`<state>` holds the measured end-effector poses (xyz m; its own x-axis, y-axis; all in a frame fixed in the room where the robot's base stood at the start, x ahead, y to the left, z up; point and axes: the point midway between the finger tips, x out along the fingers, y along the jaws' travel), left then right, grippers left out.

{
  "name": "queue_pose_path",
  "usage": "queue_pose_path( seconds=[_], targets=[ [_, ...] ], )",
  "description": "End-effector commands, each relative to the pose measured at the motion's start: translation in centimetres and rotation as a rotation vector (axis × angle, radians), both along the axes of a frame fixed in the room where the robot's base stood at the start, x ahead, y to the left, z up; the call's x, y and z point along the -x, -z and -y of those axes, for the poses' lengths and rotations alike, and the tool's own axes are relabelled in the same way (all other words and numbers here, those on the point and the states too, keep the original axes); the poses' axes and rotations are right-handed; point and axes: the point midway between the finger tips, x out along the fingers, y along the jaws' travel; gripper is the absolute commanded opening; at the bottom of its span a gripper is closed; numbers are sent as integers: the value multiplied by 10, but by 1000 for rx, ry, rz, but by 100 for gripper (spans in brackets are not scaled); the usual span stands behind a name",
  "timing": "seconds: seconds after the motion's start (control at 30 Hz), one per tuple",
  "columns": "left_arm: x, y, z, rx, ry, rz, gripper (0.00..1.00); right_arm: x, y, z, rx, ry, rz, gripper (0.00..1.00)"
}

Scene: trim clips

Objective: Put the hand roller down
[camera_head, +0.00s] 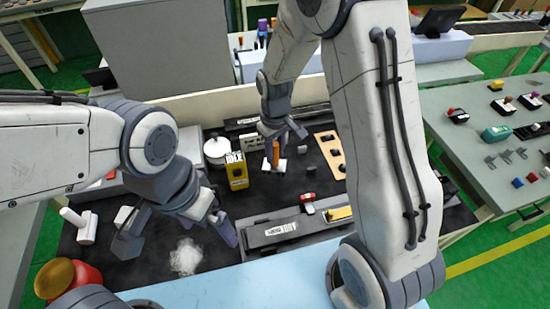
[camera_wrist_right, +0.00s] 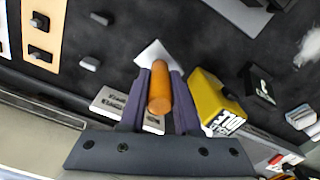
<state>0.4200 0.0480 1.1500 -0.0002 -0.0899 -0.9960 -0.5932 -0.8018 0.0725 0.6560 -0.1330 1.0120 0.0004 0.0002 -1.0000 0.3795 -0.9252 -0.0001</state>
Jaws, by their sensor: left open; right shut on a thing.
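My right gripper (camera_head: 275,148) is shut on the orange handle of a tool, which I take as the hand roller (camera_head: 276,157). The handle points up between the fingers, and a pale flat part shows at its lower end. In the right wrist view the roller (camera_wrist_right: 160,92) stands between the two dark fingers, its pale end (camera_wrist_right: 154,54) near the dark mat; I cannot tell if it touches. My left gripper (camera_head: 178,236) is open and empty over the front left of the mat, above a crumpled clear bundle (camera_head: 185,257).
A yellow box (camera_head: 236,170) stands close left of the roller, also in the wrist view (camera_wrist_right: 208,97). A tan switch strip (camera_head: 331,155) lies to the right. A long grey case (camera_head: 280,231) lies in front. A white mallet-like tool (camera_head: 78,225) is far left. Bare mat (camera_head: 275,190) shows between.

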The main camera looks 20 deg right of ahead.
Motion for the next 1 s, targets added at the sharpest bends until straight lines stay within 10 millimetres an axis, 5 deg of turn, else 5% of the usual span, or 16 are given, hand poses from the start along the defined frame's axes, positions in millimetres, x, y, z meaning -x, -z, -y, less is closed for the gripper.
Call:
queue_pose_path(
  seconds=[0.3, 1.0],
  targets=[
    [0, -12, 0, 0, -1, 0, 100, 0, 37, 0, 1, 0, -2, 0],
    [0, -2, 0, 0, 0, 0, 100, 1, 54, 0, 1, 0, -2, 0]
  ],
)
